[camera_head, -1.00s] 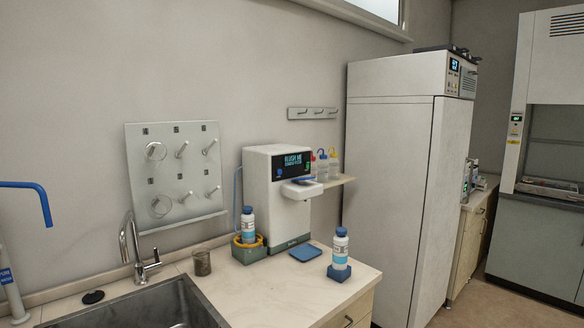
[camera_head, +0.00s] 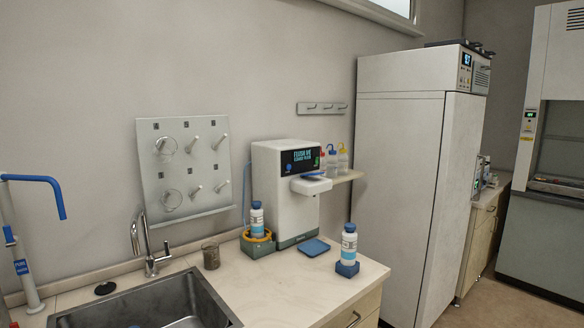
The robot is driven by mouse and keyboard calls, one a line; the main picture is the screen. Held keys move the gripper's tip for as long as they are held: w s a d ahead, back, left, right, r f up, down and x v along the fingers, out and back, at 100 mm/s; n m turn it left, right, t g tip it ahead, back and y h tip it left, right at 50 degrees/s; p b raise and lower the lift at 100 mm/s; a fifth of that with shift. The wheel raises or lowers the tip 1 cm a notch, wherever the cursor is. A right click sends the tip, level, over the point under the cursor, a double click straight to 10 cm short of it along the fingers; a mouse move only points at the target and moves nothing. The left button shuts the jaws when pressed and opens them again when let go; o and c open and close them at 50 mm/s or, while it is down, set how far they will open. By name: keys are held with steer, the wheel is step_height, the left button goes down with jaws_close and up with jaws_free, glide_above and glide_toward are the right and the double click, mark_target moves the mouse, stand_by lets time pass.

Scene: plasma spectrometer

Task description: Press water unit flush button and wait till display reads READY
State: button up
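I cannot tell which is the flush button. A white dispensing head (camera_head: 311,185) juts out below the display. My gripper is not in view.
A white bottle with blue cap (camera_head: 349,245) stands in a blue base near the counter's front edge. Another bottle (camera_head: 257,220) stands in a green holder left of the unit. A blue pad (camera_head: 314,247), brown beaker (camera_head: 211,256), sink (camera_head: 150,303) and faucet (camera_head: 145,245) are nearby.

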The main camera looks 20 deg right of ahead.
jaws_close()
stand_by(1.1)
